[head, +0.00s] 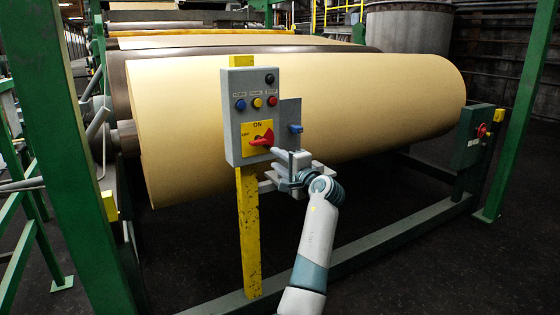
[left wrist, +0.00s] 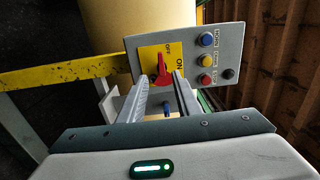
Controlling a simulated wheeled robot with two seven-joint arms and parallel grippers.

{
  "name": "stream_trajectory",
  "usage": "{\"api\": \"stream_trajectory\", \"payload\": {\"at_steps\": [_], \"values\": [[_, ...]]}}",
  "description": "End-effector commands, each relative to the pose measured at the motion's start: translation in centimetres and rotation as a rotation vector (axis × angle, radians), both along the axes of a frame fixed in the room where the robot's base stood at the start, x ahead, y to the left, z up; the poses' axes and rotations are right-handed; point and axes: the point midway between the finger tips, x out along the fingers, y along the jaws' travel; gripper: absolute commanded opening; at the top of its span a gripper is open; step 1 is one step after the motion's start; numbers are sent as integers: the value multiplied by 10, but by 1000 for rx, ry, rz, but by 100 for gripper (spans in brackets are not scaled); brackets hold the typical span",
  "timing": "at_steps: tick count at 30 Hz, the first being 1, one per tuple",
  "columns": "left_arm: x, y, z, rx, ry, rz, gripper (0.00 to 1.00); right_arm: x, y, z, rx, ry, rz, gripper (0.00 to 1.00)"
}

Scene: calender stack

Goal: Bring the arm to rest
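A grey control box (head: 250,115) stands on a yellow post. Its yellow plate (head: 250,133) reads ON and OFF and carries a red rotary handle (head: 262,141). My left gripper (head: 280,156) is just in front of the box, at the lower right of the handle. In the left wrist view its two fingers (left wrist: 163,82) are apart, and the red handle (left wrist: 161,70) shows between and just beyond their tips. I cannot tell whether a finger touches the handle. The gripper looks empty. My right gripper is in neither view.
A large cream roll (head: 370,95) lies behind the box. The yellow post (head: 248,230) and a green floor rail (head: 390,240) stand near my arm. A green post (head: 65,130) is at the left. Blue, yellow and red buttons (left wrist: 205,60) sit beside the handle.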

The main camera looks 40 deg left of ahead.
Motion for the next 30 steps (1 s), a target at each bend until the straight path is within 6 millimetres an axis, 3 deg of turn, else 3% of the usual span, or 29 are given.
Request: {"api": "stream_trajectory", "payload": {"at_steps": [15, 20, 23, 26, 30], "values": [[0, 0, -1, 0, 0, -2, 31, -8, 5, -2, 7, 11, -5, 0], [6, -6, -17, -6, 6, -32, 31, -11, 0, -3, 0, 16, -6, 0], [16, -16, -43, -18, 13, -82, 31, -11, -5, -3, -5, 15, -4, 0], [27, -31, -84, -43, 23, -157, 31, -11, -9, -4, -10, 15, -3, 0], [39, -61, -158, -105, 36, -285, 31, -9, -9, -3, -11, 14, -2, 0]]}}
